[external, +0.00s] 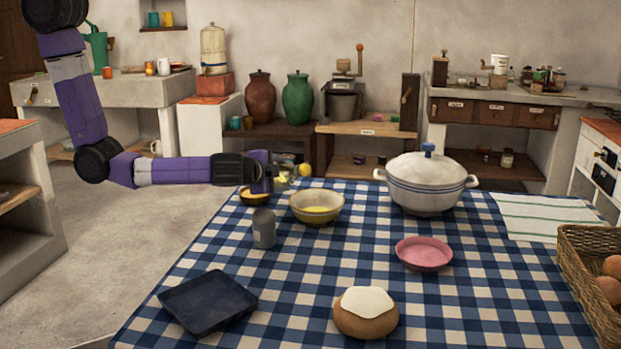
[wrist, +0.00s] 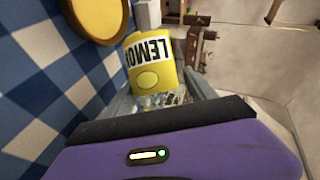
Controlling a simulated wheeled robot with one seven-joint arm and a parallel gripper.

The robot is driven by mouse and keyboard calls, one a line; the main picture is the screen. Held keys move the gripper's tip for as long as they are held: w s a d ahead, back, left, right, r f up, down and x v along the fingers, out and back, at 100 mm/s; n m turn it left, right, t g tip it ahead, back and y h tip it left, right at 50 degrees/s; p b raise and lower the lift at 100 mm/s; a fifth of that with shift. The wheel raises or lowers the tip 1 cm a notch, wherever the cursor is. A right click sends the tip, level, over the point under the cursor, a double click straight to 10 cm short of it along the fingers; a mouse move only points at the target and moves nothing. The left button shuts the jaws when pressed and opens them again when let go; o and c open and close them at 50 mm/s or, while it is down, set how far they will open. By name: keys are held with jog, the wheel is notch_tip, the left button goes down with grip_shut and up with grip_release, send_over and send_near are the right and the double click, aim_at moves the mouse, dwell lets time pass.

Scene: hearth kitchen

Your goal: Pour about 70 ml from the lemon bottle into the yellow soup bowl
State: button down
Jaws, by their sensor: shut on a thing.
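The lemon bottle (wrist: 155,68), with a yellow LEMON label and a pale neck, is between my gripper's fingers (wrist: 160,88) in the wrist view. My gripper is shut on it. In the external view my gripper (external: 280,180) reaches in from the left over the table's far-left corner; the bottle's tilt there is too small to tell.
A small brown bowl (external: 254,198) with yellow inside is below my gripper. A white pot (external: 427,187), pink dish (external: 424,254), dark tray (external: 207,301), topped loaf (external: 365,318) and basket (external: 590,290) share the checked table.

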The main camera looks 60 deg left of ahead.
aim_at(285, 162)
jog(key=shift+w+d+r+n+h, duration=0.1)
jog(key=shift+d+r+n+h, duration=0.15)
jog(key=shift+r+n+h, duration=0.15)
jog(key=shift+w+d+r+n+h, duration=0.1)
jog(key=shift+d+r+n+h, duration=0.15)
jog(key=shift+r+n, duration=0.25)
jog(key=shift+w+d+r+n+h, duration=0.1)
jog(key=shift+d+r+n+h, duration=0.15)
jog(key=shift+r+n+h, duration=0.2)
jog(key=shift+d+r+n+h, duration=0.25)
jog(key=shift+r+n+h, duration=0.1)
jog(key=shift+r+h, duration=0.15)
jog(key=shift+f+n+b, duration=0.1)
jog(key=shift+n+b, duration=0.2)
jog(key=shift+a+f+n+h+b, duration=0.2)
jog(key=shift+f+n+h+b, duration=0.35)
jog(key=shift+f+b, duration=0.5)
jog(key=shift+a+r+n+t+h+b, duration=0.2)
jog(key=shift+n+t+h+b, duration=0.1)
jog(key=shift+n+h+b, duration=0.2)
jog(key=shift+f+n+h+b, duration=0.1)
jog(key=shift+n+h+b, duration=0.45)
jog(key=shift+b, duration=0.25)
jog(key=shift+d+r+p, duration=0.1)
jog(key=shift+r+p, duration=0.3)
jog(key=shift+r, duration=0.35)
jog(key=shift+r+n+t+h, duration=0.4)
jog(key=shift+r+n+h, duration=0.15)
jog(key=shift+r, duration=0.25)
